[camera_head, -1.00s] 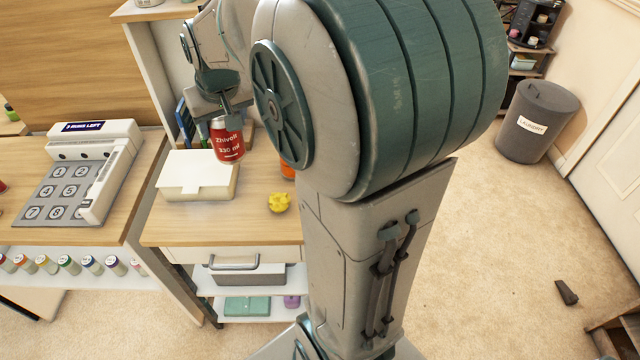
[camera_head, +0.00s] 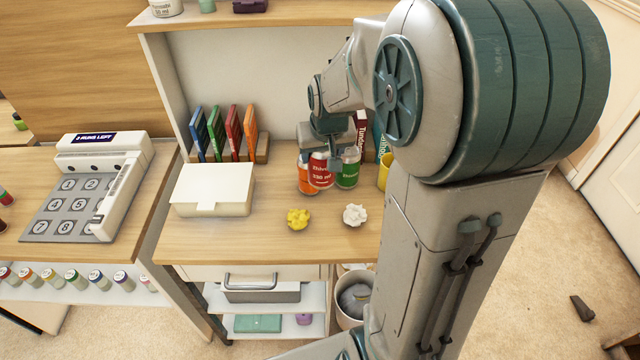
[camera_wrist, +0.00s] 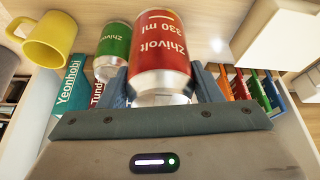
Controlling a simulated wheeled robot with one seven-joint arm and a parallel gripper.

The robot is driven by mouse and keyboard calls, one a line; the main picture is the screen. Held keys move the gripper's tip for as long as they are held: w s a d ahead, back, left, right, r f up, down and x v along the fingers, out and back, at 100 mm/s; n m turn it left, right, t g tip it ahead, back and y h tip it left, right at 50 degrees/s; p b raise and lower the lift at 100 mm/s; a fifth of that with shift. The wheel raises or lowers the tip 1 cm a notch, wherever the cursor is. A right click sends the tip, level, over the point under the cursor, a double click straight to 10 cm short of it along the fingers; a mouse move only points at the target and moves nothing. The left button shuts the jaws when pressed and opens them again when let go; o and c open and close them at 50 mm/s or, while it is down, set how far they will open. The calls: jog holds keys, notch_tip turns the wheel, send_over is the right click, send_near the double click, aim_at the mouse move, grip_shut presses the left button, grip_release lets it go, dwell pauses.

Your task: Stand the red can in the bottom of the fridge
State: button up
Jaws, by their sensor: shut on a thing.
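The red can (camera_head: 321,172), labelled Zhivolt 330 ml, is in my gripper (camera_head: 330,158). The gripper is shut on it from above, and the can looks upright. It overlaps an orange can (camera_head: 304,183) and a green can (camera_head: 347,172) on the desk in the head view; its base seems a little above the desk. In the wrist view the red can (camera_wrist: 160,55) fills the space between the fingers (camera_wrist: 160,88), with the green can (camera_wrist: 113,48) close to its left. I see no fridge in either view.
The desk (camera_head: 240,235) carries a white box (camera_head: 213,188), a yellow crumpled ball (camera_head: 298,218), a white crumpled ball (camera_head: 355,214) and a yellow mug (camera_head: 384,172). Several coloured books (camera_head: 225,133) stand at the back. A bin (camera_head: 354,300) stands below. My arm hides the right side.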

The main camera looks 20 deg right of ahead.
aim_at(322, 181)
notch_tip(322, 181, down, 9)
jog(key=shift+r+b, duration=0.1)
jog(key=shift+b, duration=0.25)
jog(key=shift+f, duration=0.2)
jog(key=o, duration=1.2)
